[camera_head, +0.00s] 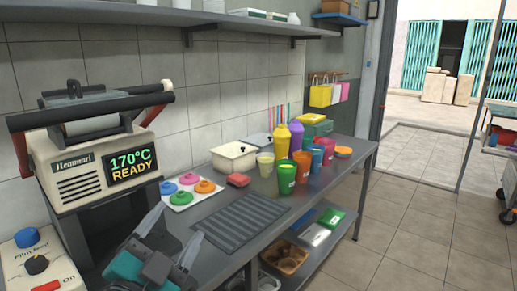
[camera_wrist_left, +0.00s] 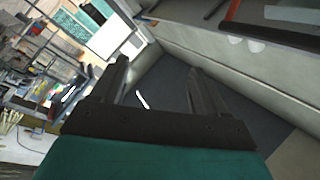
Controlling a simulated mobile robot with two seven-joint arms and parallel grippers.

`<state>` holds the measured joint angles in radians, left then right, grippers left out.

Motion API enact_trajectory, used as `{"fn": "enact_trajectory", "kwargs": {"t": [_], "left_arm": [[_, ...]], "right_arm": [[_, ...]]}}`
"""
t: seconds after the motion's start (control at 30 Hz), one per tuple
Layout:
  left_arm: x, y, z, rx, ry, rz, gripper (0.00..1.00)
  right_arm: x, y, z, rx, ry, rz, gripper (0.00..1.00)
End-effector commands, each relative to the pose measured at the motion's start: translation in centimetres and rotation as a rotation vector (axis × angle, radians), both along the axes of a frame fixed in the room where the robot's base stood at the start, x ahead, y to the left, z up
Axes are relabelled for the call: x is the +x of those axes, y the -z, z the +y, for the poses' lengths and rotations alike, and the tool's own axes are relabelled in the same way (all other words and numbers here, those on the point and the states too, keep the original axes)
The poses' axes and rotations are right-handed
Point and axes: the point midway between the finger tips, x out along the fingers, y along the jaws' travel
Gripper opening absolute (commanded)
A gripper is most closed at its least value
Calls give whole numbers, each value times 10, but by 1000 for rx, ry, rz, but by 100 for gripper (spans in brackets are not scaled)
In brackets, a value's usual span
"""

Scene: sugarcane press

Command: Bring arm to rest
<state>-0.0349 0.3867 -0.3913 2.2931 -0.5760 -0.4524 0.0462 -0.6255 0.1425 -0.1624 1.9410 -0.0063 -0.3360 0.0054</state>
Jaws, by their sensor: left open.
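My left gripper (camera_head: 178,222) is at the lower left of the head view, in front of the sealing machine and by the near end of the metal counter (camera_head: 228,262). Its two dark fingers are apart with nothing between them. In the left wrist view the open fingers (camera_wrist_left: 158,68) also show empty, with a dark grey surface beyond them. My right gripper is not in view.
The sealing machine (camera_head: 85,165) reads 170°C READY. A control box (camera_head: 38,265) is below it. A ribbed mat (camera_head: 240,220), colored lids (camera_head: 190,190), a red sponge (camera_head: 238,180) and several colored cups (camera_head: 287,178) are on the counter. Open tiled floor (camera_head: 400,235) is at right.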

Motion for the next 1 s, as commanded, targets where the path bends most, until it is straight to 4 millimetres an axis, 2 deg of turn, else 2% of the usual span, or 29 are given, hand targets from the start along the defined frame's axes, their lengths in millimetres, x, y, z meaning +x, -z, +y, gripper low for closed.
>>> {"fn": "enact_trajectory", "kwargs": {"t": [0.03,0.13,0.2,0.3,0.4,0.6,0.8,1.0], "left_arm": [[-4,29,16,-70,-70,140,74],[-22,87,44,-182,-202,419,74],[-43,125,57,-243,-278,608,74],[-76,167,67,-304,-355,828,74],[-108,196,71,-343,-407,1003,74],[-167,233,73,-393,-477,1282,74],[-225,253,69,-423,-521,1529,74],[-199,271,64,-443,-471,1426,74]], "right_arm": [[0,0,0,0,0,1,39],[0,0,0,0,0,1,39],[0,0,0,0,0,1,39],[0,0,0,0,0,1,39],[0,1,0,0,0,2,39],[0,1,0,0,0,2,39],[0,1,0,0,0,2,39],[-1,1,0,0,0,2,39]]}}
